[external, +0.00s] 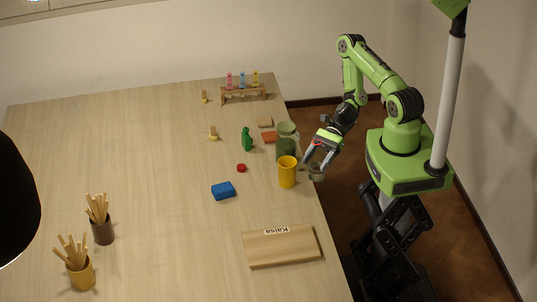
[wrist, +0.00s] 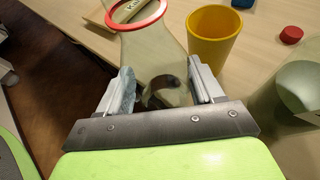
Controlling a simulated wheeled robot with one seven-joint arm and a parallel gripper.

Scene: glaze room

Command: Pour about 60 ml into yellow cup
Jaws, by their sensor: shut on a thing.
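The yellow cup (external: 287,172) stands upright near the table's right edge; it also shows at the top of the wrist view (wrist: 213,38). My gripper (external: 318,162) is just right of the cup, past the table edge. In the wrist view my gripper (wrist: 165,90) is shut on a clear glass vessel (wrist: 160,50) with a red rim. The vessel shows only faintly in the external view (external: 316,174), apart from the cup. I cannot tell its liquid level or exact tilt. The inside bottom of the cup is hidden.
A greenish glass jar (external: 286,148) stands just behind the cup. Near it are a green bottle-like object (external: 247,140), a red disc (external: 241,168) and a blue block (external: 223,191). A board marked "Kaisa" (external: 282,248) lies in front. The table's left middle is clear.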

